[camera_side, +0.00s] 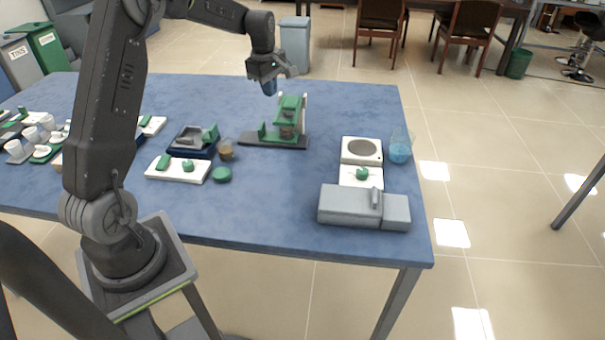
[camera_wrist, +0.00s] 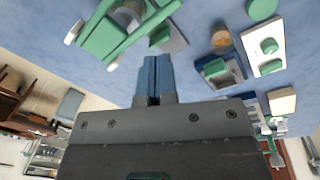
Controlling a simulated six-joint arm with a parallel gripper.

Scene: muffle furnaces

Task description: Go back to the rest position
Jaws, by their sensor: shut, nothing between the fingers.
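My gripper (camera_side: 269,89) hangs in the air over the far part of the blue table, above and a little left of a green stand-like device (camera_side: 291,104). Its two blue fingers point down and lie together with nothing held between them. In the wrist view the fingers (camera_wrist: 154,68) are closed side by side. The green device (camera_wrist: 110,35) shows there beyond the fingertips, apart from them.
The blue table (camera_side: 270,210) holds a white hotplate (camera_side: 347,151), a grey box-like device (camera_side: 350,204), a beaker of blue liquid (camera_side: 400,152), a brown-filled beaker (camera_side: 226,150) and a dark blue device (camera_side: 192,141). Small labware crowds the left side. The front middle is clear.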

